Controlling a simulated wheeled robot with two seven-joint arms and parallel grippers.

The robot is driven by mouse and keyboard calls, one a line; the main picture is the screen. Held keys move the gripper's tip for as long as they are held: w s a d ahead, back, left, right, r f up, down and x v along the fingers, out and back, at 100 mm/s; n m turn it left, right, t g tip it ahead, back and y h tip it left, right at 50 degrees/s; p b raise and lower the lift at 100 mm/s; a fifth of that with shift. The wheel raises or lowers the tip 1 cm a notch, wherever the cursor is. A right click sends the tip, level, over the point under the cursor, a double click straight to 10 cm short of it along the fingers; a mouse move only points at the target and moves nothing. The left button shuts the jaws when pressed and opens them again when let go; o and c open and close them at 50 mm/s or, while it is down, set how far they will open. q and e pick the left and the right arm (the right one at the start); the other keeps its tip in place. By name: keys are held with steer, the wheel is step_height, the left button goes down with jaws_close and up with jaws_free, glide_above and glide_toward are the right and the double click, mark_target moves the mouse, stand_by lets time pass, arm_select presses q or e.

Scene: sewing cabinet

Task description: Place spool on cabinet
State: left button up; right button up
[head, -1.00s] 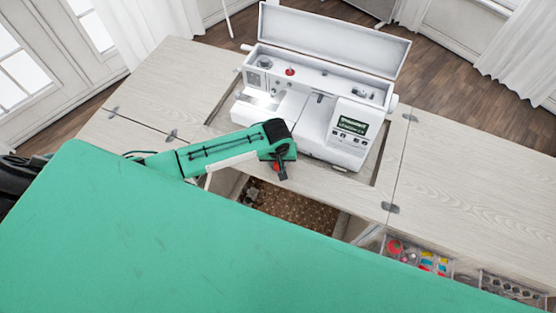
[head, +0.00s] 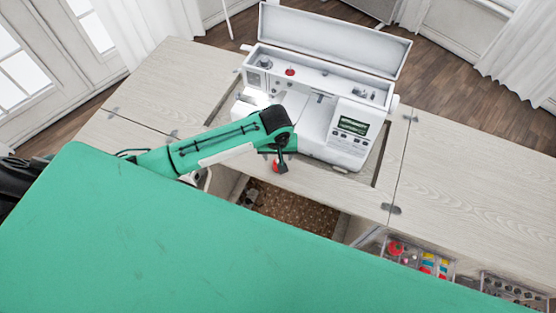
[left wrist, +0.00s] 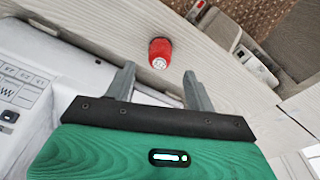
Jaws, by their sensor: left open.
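A red spool (head: 279,165) rests on the wooden cabinet top (head: 330,195), in front of the white sewing machine and close to the cabinet opening. In the left wrist view the red spool (left wrist: 160,52) lies just beyond my fingertips, apart from both. My left gripper (head: 283,154) is open and empty above and behind the spool; its two spread fingers show in the left wrist view (left wrist: 158,84). My right gripper is not in view.
The sewing machine (head: 350,135) stands close behind my left gripper. Another red spool (head: 290,72) sits on the machine. An open cabinet recess lies in front, and a drawer with coloured items (head: 425,262) is at the lower right. The right tabletop (head: 470,180) is clear.

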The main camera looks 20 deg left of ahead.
arm_select(q)
steer(key=r, duration=0.6)
steer(key=shift+s, duration=0.35)
steer(key=shift+d+f, duration=0.1)
